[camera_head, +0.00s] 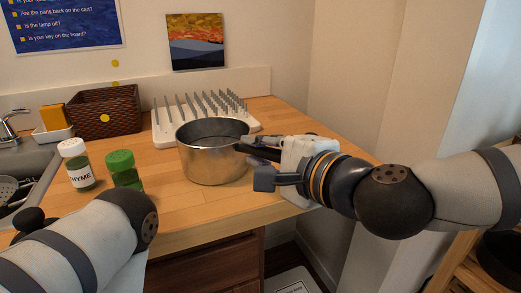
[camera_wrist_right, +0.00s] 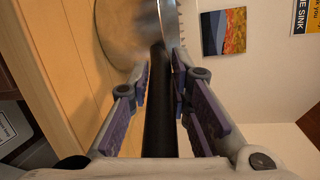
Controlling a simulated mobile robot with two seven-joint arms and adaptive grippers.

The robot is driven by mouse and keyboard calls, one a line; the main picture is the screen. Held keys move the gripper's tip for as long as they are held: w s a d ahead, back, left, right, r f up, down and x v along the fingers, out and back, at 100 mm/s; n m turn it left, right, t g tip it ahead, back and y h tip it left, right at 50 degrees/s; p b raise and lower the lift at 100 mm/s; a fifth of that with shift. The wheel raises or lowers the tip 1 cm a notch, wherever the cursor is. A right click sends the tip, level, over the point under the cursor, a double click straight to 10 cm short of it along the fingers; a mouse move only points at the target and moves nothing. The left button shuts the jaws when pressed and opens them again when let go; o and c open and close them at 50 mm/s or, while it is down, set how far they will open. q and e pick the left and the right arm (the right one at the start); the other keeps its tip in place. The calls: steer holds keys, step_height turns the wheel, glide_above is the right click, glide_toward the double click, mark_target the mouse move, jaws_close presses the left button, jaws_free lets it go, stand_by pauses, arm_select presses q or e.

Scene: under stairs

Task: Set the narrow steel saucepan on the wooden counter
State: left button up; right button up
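The steel saucepan (camera_head: 214,163) is upright at the middle of the wooden counter (camera_head: 190,213). Whether its base touches the wood or hangs just above it, I cannot tell. Its dark handle points right, toward my right gripper (camera_head: 262,160). In the right wrist view the black handle (camera_wrist_right: 160,110) runs between the fingers of my right gripper (camera_wrist_right: 160,82), whose pads close in on both sides of it. The pan's wall (camera_wrist_right: 122,28) shows beyond the fingertips. My left arm crosses the lower left of the head view; its gripper is not visible.
A white rack with upright pegs (camera_head: 165,131) stands close behind the pan. A green-lidded jar (camera_head: 124,170) and a thyme jar (camera_head: 78,166) stand left of it. Farther left are a wicker basket (camera_head: 104,112) and a sink (camera_head: 30,165). The counter's front strip is clear.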

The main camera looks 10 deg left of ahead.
steer(key=o, duration=0.3)
steer(key=shift+o, duration=0.2)
